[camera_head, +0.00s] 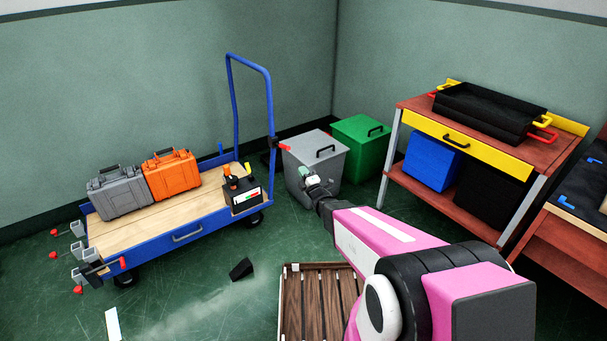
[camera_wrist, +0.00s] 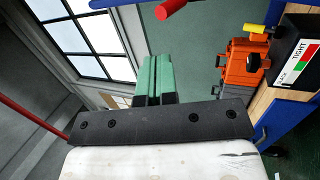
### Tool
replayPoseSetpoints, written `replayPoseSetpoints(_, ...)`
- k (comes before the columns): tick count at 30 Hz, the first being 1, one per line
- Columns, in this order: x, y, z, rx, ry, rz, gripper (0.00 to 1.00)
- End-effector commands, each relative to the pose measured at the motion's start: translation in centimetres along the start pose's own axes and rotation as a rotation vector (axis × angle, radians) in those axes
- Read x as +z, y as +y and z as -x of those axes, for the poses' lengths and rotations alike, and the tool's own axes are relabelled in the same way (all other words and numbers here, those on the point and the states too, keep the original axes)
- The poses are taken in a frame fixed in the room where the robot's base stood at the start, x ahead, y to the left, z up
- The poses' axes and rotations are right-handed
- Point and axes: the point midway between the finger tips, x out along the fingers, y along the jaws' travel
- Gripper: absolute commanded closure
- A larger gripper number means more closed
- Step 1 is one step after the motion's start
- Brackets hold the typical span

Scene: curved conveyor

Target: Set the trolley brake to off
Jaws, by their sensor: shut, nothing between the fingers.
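A blue-framed trolley (camera_head: 185,232) with a wooden deck stands at the left. On its tall blue handle (camera_head: 268,100), a dark bracket (camera_head: 273,142) carries a short red lever (camera_head: 283,147) pointing right; a red rod end, likely this lever, shows at the top of the wrist view (camera_wrist: 171,8). No brake label is readable, so I cannot tell if this is the brake or its setting. My gripper (camera_head: 307,176) is just right of the handle post and below the red lever, apart from it. Its green fingers (camera_wrist: 155,75) are together and empty in the wrist view.
The deck holds a grey case (camera_head: 118,192), an orange case (camera_head: 172,175) and a black box (camera_head: 243,197) marked TIGHT. Grey (camera_head: 322,150) and green (camera_head: 362,140) bins stand behind my gripper. A slatted crate (camera_head: 292,300) and a black wedge (camera_head: 241,269) lie on the floor.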

Motion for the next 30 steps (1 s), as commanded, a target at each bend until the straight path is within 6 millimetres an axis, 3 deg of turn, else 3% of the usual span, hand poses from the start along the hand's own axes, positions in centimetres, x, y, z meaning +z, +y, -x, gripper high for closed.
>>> replayPoseSetpoints(9, 0.1, -0.2, -6.3, 0.0, 0.0, -0.001, 1.0)
replayPoseSetpoints(15, 0.1, -0.1, -9.1, 0.0, -0.001, -0.002, 1.0)
replayPoseSetpoints(21, 0.0, -0.1, -10.3, -0.001, -0.001, -0.002, 1.0)
replayPoseSetpoints(30, 0.0, -0.1, -10.4, -0.001, -0.001, -0.002, 1.0)
